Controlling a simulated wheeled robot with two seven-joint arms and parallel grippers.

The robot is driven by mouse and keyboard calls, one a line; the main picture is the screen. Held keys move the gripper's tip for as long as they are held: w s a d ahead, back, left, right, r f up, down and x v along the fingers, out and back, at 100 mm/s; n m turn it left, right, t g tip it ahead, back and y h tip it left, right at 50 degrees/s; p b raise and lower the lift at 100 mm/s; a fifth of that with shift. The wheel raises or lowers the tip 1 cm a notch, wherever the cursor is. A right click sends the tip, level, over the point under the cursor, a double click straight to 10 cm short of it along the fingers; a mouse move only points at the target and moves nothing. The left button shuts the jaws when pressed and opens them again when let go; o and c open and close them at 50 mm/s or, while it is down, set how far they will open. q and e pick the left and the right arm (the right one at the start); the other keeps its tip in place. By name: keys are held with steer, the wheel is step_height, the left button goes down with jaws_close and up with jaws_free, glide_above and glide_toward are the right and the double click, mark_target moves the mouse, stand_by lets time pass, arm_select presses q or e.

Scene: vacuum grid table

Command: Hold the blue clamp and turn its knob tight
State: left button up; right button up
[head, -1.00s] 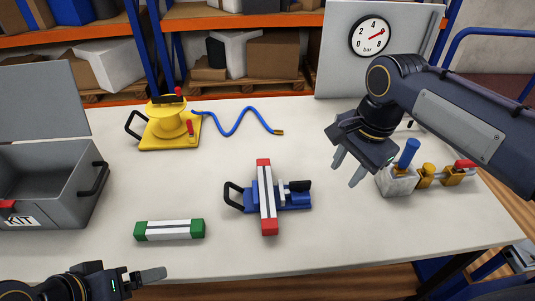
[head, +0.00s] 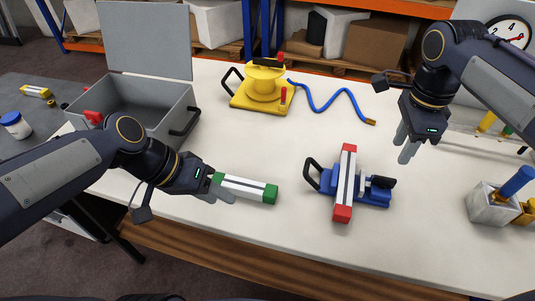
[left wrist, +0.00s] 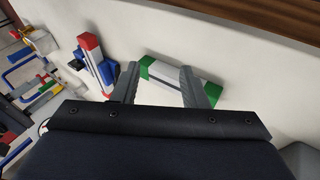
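The blue clamp (head: 372,196) lies on the white table right of centre in the head view. Its black knob (head: 383,182) is on the right and a dark loop handle on the left. A white bar with red ends (head: 346,185) lies across it. My left gripper (head: 226,190) is open at the left end of a separate white bar with green ends (head: 245,188). In the left wrist view the green-ended bar (left wrist: 178,77) lies beyond the spread fingers (left wrist: 158,86), partly hidden by one; contact is unclear. My right gripper (head: 406,144) is open and empty, above and right of the clamp.
A grey open case (head: 150,98) stands at the back left. A yellow device (head: 263,88) with a blue hose (head: 325,102) is behind the clamp. A grey block with a blue cylinder (head: 490,206) is at the right. The table between green-ended bar and clamp is clear.

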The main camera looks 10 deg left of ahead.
arm_select(q)
steer(key=w+d+f+m+g+h, duration=0.1)
steer(key=w+d+h, duration=0.1)
steer(key=w, duration=0.2)
steer(key=w+d+m+g+h, duration=0.1)
steer(key=w+d+h, duration=0.1)
steer(key=w+d, duration=0.1)
steer(key=w+d+f+m+g+h, duration=0.1)
steer(key=w+d+h, duration=0.1)
steer(key=w, duration=0.4)
steer(key=shift+d+f+m+g+h, duration=0.15)
steer(key=shift+f+m+g+h, duration=0.15)
steer(key=shift+g, duration=0.1)
steer(key=shift+w+d+f+h, duration=0.2)
steer(key=shift+w+d+h, duration=0.1)
steer(key=shift+w+h, duration=0.15)
steer(key=shift+x, duration=3.85)
jaws_close()
arm_select(e)
steer(key=shift+c, duration=0.4)
